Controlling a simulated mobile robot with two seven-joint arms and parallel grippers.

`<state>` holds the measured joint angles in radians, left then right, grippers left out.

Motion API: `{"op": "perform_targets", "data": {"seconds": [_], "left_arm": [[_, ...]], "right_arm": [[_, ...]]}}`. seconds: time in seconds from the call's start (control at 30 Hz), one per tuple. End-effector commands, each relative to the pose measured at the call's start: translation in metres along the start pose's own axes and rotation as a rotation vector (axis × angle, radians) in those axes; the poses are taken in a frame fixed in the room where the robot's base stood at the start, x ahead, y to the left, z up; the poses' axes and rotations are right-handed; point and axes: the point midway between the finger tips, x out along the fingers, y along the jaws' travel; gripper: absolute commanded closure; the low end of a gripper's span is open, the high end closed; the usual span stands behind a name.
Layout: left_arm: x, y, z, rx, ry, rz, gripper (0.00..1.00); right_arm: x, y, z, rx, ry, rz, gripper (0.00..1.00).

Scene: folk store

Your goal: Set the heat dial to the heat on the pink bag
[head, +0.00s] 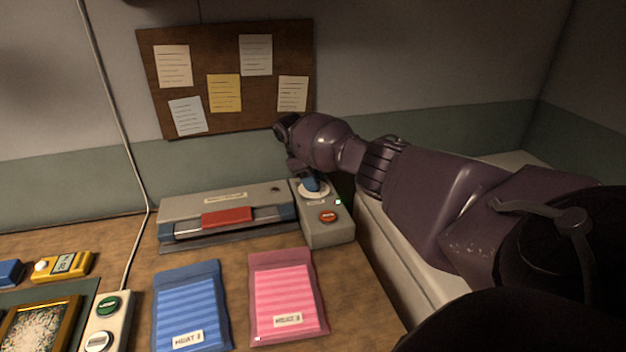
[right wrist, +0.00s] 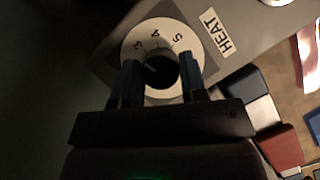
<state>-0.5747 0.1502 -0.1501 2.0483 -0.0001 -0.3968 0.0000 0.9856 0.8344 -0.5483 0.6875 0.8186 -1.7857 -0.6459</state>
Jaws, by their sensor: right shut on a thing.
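The heat dial is a dark knob (right wrist: 161,70) on a white numbered disc (right wrist: 139,45), with a HEAT label (right wrist: 216,34) beside it. The digits 3, 4 and 5 show; a pale mark on the knob points toward the upper left, but its exact setting is unclear. My right gripper (head: 312,184) is shut on the knob from above; in the right wrist view its blue fingers (right wrist: 161,82) straddle it. The dial sits on a grey control box (head: 328,235). The pink bag (head: 285,290) lies in front, its HEAT label (head: 288,320) too small to read the number. My left gripper is out of view.
A grey sealer with a red bar (head: 227,217) stands left of the control box. A blue bag (head: 188,300) lies beside the pink one. A yellow device (head: 62,266) and a panel with green and white buttons (head: 107,322) are at left. A corkboard (head: 225,78) hangs behind.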

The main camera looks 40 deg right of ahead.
Motion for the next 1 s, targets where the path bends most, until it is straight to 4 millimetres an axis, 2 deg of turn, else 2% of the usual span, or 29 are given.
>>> {"op": "perform_targets", "data": {"seconds": [0.7,0.73,0.8,0.87,1.0], "left_arm": [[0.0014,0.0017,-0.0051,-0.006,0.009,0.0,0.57],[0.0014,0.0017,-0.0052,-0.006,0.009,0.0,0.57],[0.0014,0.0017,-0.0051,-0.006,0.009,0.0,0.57],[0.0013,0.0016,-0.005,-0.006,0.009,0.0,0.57],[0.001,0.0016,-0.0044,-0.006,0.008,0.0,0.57]], "right_arm": [[0.0006,0.0001,0.0003,0.064,-0.002,-0.028,0.84],[0.0006,0.0001,0.0003,0.064,-0.002,-0.028,0.56],[0.0005,0.0001,0.0002,0.064,-0.001,-0.028,0.46],[0.0004,0.0002,0.0002,0.064,-0.001,-0.027,0.37],[0.0002,0.0002,0.0001,0.063,0.0,-0.027,0.37]]}}
